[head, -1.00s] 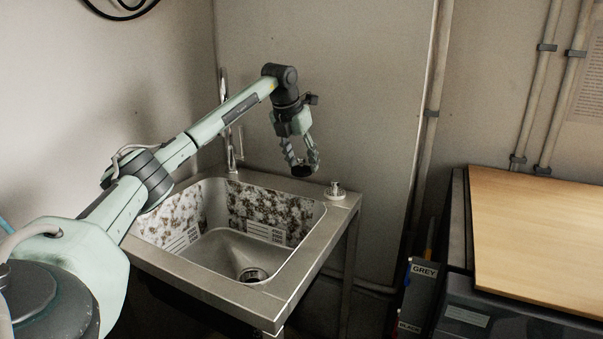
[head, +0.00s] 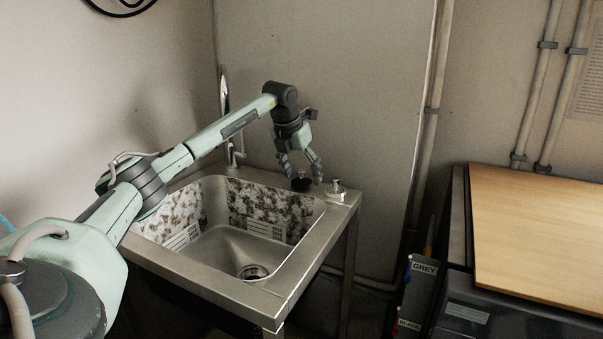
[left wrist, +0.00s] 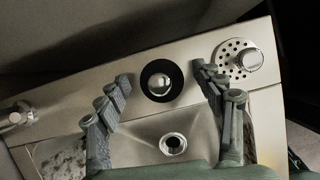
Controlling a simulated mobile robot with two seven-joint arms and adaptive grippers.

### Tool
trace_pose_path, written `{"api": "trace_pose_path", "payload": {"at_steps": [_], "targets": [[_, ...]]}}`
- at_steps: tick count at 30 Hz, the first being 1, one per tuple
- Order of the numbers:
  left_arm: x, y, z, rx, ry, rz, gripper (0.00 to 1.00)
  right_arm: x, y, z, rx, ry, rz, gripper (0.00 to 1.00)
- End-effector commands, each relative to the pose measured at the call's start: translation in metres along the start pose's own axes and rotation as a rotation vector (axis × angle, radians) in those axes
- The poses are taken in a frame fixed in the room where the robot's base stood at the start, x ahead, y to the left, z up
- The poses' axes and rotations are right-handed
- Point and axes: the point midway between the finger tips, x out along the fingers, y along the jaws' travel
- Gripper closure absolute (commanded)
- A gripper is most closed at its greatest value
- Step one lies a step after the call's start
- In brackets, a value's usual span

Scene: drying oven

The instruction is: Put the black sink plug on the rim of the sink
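The black sink plug (head: 301,184) rests on the back rim of the steel sink (head: 306,268), toward the right. In the left wrist view the plug (left wrist: 161,80) is a black disc with a shiny metal centre, lying on the flat rim. My left gripper (head: 301,172) is just above the rim, pointing down. Its fingers (left wrist: 163,80) are spread on both sides of the plug, with a visible gap on each side. My right gripper is not in view.
A metal knob fitting (head: 336,188) stands on the rim's back right corner, close to my right-hand finger. The tap (head: 233,150) stands at the back left. The basin has an open drain (head: 252,272). A wooden board (head: 545,240) lies at the right.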

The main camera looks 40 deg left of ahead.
Motion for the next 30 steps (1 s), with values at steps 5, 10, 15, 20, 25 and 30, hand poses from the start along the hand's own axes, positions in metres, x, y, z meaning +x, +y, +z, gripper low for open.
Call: {"api": "trace_pose_path", "payload": {"at_steps": [5,10,15,20,25,30], "targets": [[-0.001,0.0,0.001,0.0,0.0,0.0,0.32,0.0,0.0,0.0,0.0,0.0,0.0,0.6],[-0.017,0.0,0.003,0.0,-0.004,0.0,0.32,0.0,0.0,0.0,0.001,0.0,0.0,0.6],[-0.052,0.0,0.003,0.0,-0.005,-0.001,0.32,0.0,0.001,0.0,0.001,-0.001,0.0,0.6],[-0.087,0.0,0.003,0.0,-0.005,-0.001,0.32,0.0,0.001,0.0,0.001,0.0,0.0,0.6],[-0.112,0.0,0.002,0.0,-0.002,0.0,0.32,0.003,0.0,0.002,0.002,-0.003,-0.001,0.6],[-0.122,0.0,0.002,0.0,-0.001,-0.001,0.32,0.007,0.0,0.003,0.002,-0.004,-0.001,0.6]]}}
